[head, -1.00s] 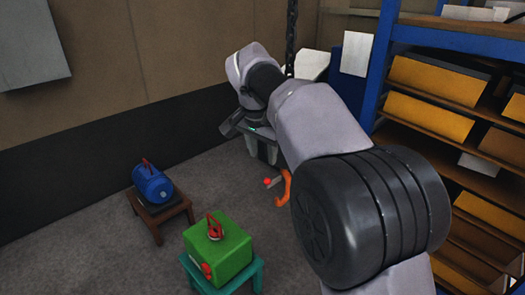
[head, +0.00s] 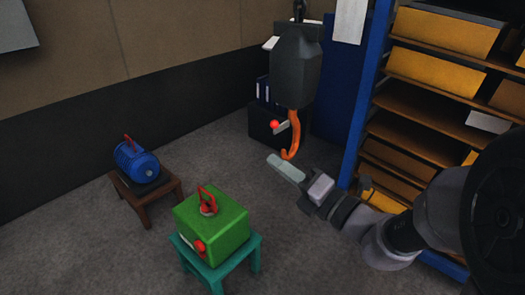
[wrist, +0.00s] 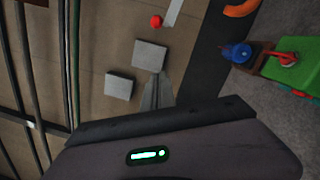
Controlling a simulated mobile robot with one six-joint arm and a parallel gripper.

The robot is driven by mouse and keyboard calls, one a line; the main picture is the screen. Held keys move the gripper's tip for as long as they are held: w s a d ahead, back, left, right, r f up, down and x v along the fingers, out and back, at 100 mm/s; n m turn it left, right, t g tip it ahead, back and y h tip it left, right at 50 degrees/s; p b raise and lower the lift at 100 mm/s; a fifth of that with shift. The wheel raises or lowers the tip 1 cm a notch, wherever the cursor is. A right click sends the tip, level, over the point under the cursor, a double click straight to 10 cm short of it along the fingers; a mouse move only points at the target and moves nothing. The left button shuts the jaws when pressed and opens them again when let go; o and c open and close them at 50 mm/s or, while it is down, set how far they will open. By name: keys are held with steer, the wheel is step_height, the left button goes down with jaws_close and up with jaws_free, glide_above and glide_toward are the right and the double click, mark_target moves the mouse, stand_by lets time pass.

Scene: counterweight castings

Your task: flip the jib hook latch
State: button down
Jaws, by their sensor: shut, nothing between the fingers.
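The orange jib hook (head: 293,137) hangs point-down in the head view under a dark grey block (head: 297,68). Its small grey latch (head: 281,128) juts left from the hook and has a red knob (head: 274,124). In the wrist view the hook (wrist: 241,9), pale latch strip (wrist: 174,12) and red knob (wrist: 156,21) show at the top edge. My gripper (head: 280,164) is shut and empty, below the hook's bend in the head view, apart from the latch. Its grey fingers (wrist: 157,92) also show in the wrist view. Any contact with the hook cannot be told.
A green casting (head: 212,225) with a red handle sits on a teal stool (head: 245,250). A blue cylinder casting (head: 137,163) sits on a brown stool (head: 150,195). A shelf rack with a blue post (head: 362,105) stands right. The floor between is clear.

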mark_target(273, 124)
steer(key=w+a+m+t, duration=0.1)
steer(key=w+a, duration=0.5)
steer(key=w, duration=0.2)
steer(key=shift+h, duration=0.4)
steer(key=d, duration=0.1)
steer(key=d+r, duration=0.1)
steer(key=w+d+r+p, duration=0.1)
steer(key=d, duration=0.1)
steer(key=shift+r, duration=0.1)
steer(key=shift+s, duration=0.1)
step_height(273, 124, up, 3)
steer(key=m+p, duration=0.2)
steer(key=p, duration=0.4)
steer(key=shift+h, duration=0.3)
steer(key=m+p, duration=0.1)
steer(key=p, duration=0.2)
steer(key=w+m+p, duration=0.1)
steer(key=p, duration=0.2)
steer(key=m+p, duration=0.1)
steer(key=p, duration=0.2)
steer(key=shift+w+d+r+g+h, duration=0.15)
steer(key=shift+d+r+g+h, duration=0.15)
steer(key=shift+d+r, duration=0.1)
